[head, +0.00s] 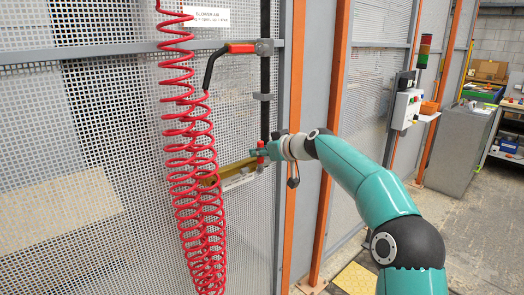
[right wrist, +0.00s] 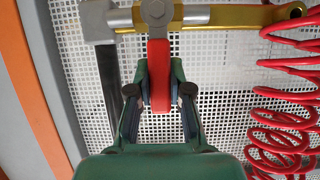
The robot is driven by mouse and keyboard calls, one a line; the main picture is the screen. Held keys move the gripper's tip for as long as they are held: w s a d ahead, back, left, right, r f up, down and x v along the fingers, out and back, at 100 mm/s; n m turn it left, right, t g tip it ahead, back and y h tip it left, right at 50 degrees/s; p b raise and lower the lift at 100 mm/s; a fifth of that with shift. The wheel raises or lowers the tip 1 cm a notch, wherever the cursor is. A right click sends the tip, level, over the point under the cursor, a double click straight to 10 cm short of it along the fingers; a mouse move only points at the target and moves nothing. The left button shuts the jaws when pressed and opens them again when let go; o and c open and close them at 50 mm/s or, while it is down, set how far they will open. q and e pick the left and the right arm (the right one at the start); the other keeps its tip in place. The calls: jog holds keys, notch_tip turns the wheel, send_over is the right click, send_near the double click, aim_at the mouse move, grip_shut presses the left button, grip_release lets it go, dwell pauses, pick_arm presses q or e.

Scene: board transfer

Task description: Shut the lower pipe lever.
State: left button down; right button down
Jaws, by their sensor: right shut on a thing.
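The red lever (right wrist: 159,80) sits on a silver valve body (right wrist: 158,13) in line with a yellow pipe (right wrist: 230,15). In the right wrist view the lever stands crosswise to the pipe's line. My right gripper (right wrist: 157,88) has its two dark fingers shut on the lever, one on each side. In the head view my right gripper (head: 258,152) is at the right end of the yellow pipe (head: 236,166), against the mesh wall, and covers most of the lever. My left gripper is not in view.
Red coiled hoses (head: 185,150) hang in front of the pipe's left part. A black curved tube with a red-orange handle (head: 240,47) is in a bracket above. Orange posts (head: 293,100) stand to the right. A control box (head: 406,108) is farther right.

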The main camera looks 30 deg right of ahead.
dwell(0.3)
jog(key=c, duration=1)
grip_release()
jog(key=shift+w+f, duration=0.1)
jog(key=shift+w, duration=0.05)
jog(key=shift+c, duration=0.2)
jog(key=v, duration=1.2)
